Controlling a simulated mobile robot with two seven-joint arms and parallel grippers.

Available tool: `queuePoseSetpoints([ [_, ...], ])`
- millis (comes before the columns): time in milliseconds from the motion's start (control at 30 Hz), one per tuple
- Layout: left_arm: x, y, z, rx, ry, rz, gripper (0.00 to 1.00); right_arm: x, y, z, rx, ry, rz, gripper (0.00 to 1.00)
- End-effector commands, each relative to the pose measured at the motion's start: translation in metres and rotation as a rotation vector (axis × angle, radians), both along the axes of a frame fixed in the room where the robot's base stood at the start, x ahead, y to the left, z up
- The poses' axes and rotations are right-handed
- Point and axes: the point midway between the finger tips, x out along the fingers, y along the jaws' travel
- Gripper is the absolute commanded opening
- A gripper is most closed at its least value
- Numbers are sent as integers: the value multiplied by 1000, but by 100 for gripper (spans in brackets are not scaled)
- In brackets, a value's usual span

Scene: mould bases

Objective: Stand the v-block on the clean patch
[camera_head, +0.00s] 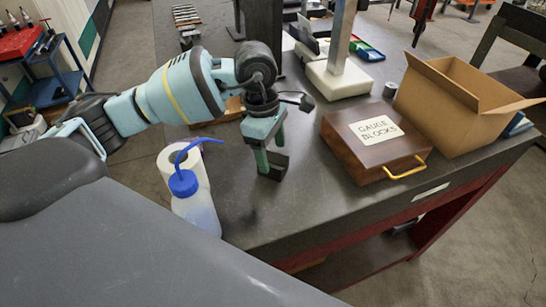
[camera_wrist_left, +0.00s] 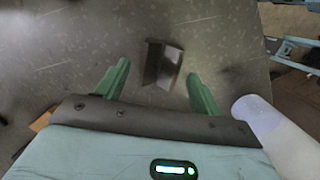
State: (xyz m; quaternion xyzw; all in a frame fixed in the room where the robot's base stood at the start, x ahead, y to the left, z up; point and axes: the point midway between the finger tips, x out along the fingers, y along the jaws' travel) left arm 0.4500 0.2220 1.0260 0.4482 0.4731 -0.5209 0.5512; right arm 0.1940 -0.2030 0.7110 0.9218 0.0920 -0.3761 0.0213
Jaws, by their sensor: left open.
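The v-block (camera_head: 277,163) is a small dark grey block on the bench top, partly hidden by my left fingers in the head view. In the left wrist view the v-block (camera_wrist_left: 163,62) shows its groove faces between and just beyond the fingertips. My left gripper (camera_head: 270,152) points down at it. Its green fingers are open, one on each side of the block, with gaps visible in the left wrist view (camera_wrist_left: 159,72). I cannot make out a distinct clean patch on the grey bench top (camera_head: 300,215). My right gripper is not in view.
A wash bottle (camera_head: 195,203) with a blue cap and a white paper roll (camera_head: 184,163) stand left of the gripper. A wooden gauge-block case (camera_head: 375,150), a cardboard box (camera_head: 460,110) and a white-based stand (camera_head: 338,78) are to the right. The front bench top is clear.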

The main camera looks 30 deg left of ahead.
Motion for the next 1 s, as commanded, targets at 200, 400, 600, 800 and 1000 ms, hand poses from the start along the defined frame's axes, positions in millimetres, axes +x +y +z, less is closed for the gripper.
queuePoseSetpoints([
  [200, 1, 7, 45, 0, -3, 2, 67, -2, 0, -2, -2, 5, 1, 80],
  [400, 0, 11, 74, 0, -1, 1, 67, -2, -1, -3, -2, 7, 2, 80],
  [600, 0, 13, 85, 1, 0, 1, 67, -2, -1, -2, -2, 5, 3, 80],
  [800, -1, 13, 86, 1, 1, 1, 67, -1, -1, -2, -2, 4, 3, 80],
  [1000, -1, 13, 86, 1, 0, 1, 67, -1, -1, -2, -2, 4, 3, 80],
])
